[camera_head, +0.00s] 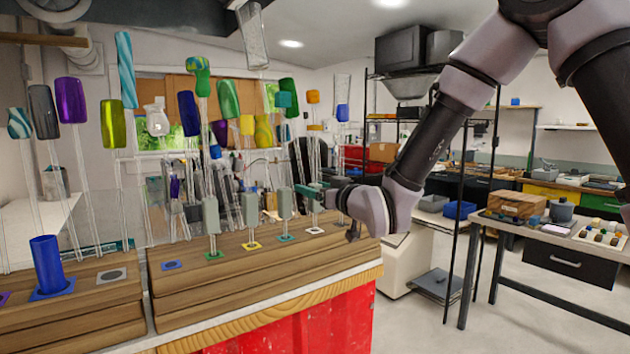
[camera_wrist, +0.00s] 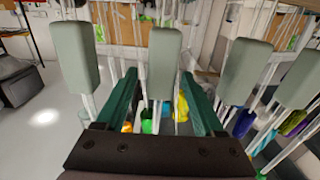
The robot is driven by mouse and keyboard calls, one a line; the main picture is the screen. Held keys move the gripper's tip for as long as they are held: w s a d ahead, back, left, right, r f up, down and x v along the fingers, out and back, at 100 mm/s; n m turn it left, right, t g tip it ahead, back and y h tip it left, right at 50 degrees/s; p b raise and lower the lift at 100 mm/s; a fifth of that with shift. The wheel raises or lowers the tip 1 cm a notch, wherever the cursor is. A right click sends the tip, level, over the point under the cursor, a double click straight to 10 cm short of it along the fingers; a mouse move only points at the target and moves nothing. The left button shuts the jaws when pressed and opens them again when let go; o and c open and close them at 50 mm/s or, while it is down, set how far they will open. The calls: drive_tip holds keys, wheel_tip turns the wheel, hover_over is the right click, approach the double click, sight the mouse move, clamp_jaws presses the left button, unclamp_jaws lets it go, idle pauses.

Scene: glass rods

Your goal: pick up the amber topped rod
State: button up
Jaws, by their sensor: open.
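In the head view, a small orange-amber top (camera_head: 312,97) stands in the back cluster, right of centre, with its rod running down behind other things. A flatter orange top (camera_head: 314,127) shows just below it; I cannot tell which is the amber one meant. In the wrist view, a small orange patch (camera_wrist: 127,127) shows beyond my fingers. My gripper (camera_head: 308,190) is at the right end of the front row, its green fingers apart. In the wrist view my gripper (camera_wrist: 158,92) is open, and a grey-green topped rod (camera_wrist: 163,55) appears between the fingers; contact is unclear.
Several grey-green topped rods (camera_head: 211,214) stand along the front of the wooden stand (camera_head: 230,280). Many coloured tops crowd behind them, including a yellow one (camera_head: 247,125). A blue cup (camera_head: 46,262) is at left. A black rack (camera_head: 470,150) and a side table (camera_head: 540,240) are at right.

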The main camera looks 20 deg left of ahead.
clamp_jaws()
drive_tip(key=shift+r, duration=0.1)
